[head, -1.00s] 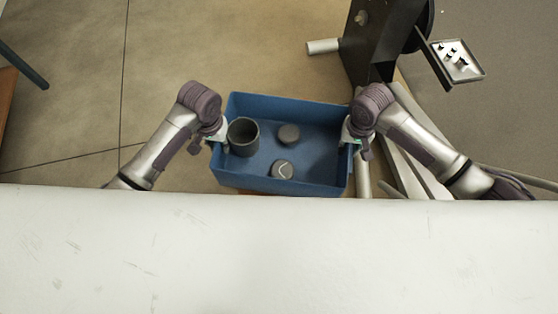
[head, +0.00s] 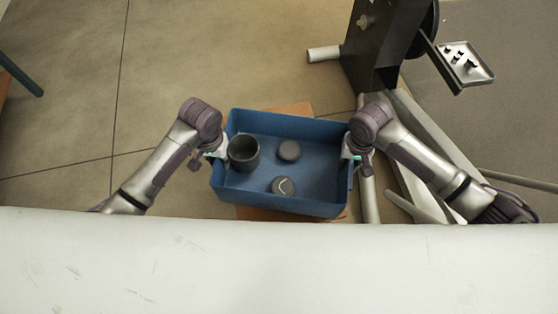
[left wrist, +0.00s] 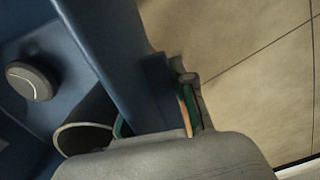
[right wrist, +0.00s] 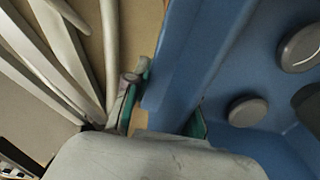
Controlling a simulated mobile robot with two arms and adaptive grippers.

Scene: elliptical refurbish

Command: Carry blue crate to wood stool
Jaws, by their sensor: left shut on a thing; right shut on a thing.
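The blue crate (head: 312,126) is in front of me in the head view, held level between my grippers. It holds a dark grey cup (head: 243,153) and two round grey pieces (head: 289,151) (head: 283,186). My left gripper (head: 218,150) is shut on the crate's left wall; the wall also shows between its fingers in the left wrist view (left wrist: 115,60). My right gripper (head: 352,153) is shut on the right wall (right wrist: 190,65). The wood stool (head: 292,109) shows as orange-brown edges beyond and below the crate. Whether the crate touches it cannot be told.
A black machine frame (head: 380,50) with a small tray (head: 467,66) of dark parts stands at the back right. Pale beams (head: 420,140) lie beside my right arm. The tiled floor at the left (head: 60,130) is clear.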

